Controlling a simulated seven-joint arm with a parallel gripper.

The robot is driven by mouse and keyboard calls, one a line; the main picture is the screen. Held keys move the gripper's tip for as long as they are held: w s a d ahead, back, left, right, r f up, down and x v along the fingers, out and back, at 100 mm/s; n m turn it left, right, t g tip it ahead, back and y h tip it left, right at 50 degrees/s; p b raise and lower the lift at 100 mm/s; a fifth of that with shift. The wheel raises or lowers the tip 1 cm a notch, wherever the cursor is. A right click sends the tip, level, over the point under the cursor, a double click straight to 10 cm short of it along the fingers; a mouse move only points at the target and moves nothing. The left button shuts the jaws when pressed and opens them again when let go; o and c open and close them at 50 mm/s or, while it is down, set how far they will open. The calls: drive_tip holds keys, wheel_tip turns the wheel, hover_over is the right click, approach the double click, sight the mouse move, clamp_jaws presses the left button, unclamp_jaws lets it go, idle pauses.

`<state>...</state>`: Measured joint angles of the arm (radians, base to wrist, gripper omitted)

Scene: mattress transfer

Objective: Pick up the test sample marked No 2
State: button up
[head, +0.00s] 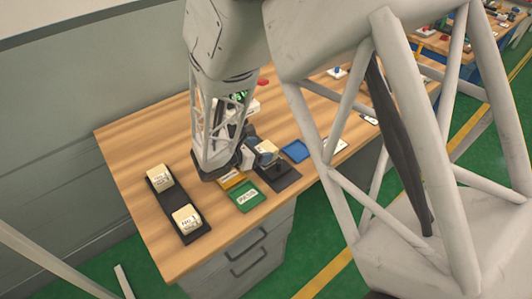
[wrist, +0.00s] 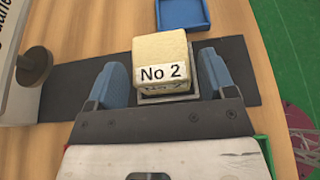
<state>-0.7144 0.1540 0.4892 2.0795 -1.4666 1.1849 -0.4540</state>
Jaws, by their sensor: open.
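The test sample marked No 2 (wrist: 160,55) is a cream block with a white label in the wrist view. It sits on a small metal holder (wrist: 166,99) on a dark plate (wrist: 240,72). My gripper (wrist: 162,80) is open, with one blue finger on each side of the sample and visible gaps between. In the head view the sample (head: 267,148) shows beside my gripper (head: 254,155), partly hidden by it.
Two other cream samples (head: 159,177) (head: 186,219) rest on a black rack (head: 172,203) at the left. A green tray (head: 247,196), a yellow tray (head: 232,179) and a blue tray (head: 295,151) lie nearby. A round knob (wrist: 34,64) stands left of the sample in the wrist view.

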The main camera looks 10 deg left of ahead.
sight(265, 148)
drive_tip(key=shift+x, duration=1.65)
drive_tip(key=c, duration=0.7)
drive_tip(key=shift+c, duration=0.2)
drive_tip(key=shift+r, duration=5)
